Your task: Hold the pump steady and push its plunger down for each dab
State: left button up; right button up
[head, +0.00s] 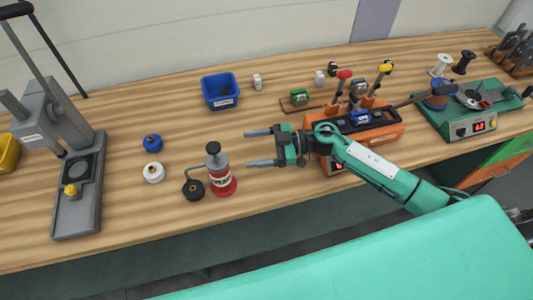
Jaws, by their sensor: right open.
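The pump (218,168) stands upright on the wooden bench, left of the middle. It has a red base, a grey upper body with a label, and a dark round knob on top, which looks like the plunger. A black round piece (194,189) lies beside it on the left, joined by a thin dark hose or cord. My right gripper (247,148) is open and empty. Its two fingers point left toward the pump, just to the right of it, and appear apart from it. My left gripper is not in view.
A grey press (78,195) stands at the left. A blue cap (152,142) and a white one (153,172) lie left of the pump. A blue bin (220,91) is behind. An orange station (375,133) and a green unit (468,125) stand right. Bench between bin and pump is clear.

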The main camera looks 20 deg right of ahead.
aim_at(227, 171)
jog(key=a+f+g+b, duration=0.1)
jog(key=a+f, duration=0.1)
jog(key=s+a+f+n+g+h+b, duration=0.1)
jog(key=f+g+b, duration=0.1)
jog(key=shift+s+a+f, duration=0.15)
jog(key=shift+a+f, duration=0.05)
jog(key=shift+a, duration=0.2)
jog(key=shift+h, duration=0.3)
jog(key=p+x, duration=0.1)
jog(key=x, duration=0.1)
jog(key=p+x, duration=0.1)
jog(key=x, duration=0.1)
jog(key=shift+a+r, duration=0.1)
jog(key=shift+r, duration=0.1)
jog(key=shift+a+f, duration=0.3)
jog(key=shift+a, duration=0.25)
jog(key=c, duration=1)
jog(key=shift+c, duration=0.2)
